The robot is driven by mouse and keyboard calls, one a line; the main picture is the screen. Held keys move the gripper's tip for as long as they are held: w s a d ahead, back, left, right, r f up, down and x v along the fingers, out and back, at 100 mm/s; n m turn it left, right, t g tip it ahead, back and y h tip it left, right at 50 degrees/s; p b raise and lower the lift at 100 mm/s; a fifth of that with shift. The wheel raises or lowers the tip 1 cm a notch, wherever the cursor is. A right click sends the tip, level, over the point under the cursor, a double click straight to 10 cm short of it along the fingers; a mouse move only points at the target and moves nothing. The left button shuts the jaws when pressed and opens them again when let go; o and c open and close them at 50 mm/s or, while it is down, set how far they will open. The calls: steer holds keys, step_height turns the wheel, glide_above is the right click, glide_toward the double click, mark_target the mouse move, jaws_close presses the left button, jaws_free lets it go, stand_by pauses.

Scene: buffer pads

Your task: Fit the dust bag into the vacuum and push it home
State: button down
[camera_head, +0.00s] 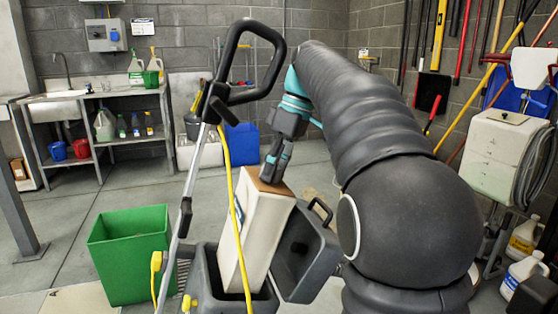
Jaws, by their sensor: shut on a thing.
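The dust bag (255,238) is a pale, box-like bag with a brown collar (272,187) on top. It stands nearly upright, slightly tilted, with its lower end inside the dark grey body of the vacuum (207,284). The vacuum's lid (306,258) hangs open to the right of the bag. My gripper (273,174) is shut on the dust bag at its brown collar. The fingertips and the bag's bottom are hidden.
A green bin (131,252) stands on the floor left of the vacuum. A bench with a sink and bottles (97,92) is at the back left. A white-tanked machine (502,150) and jugs stand at the right. Open floor lies behind the green bin.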

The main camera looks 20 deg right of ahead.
steer(key=shift+b+x, duration=5.25)
steer(key=shift+x, duration=6.5)
steer(key=c, duration=0.5)
jaws_free()
steer(key=shift+c, duration=0.2)
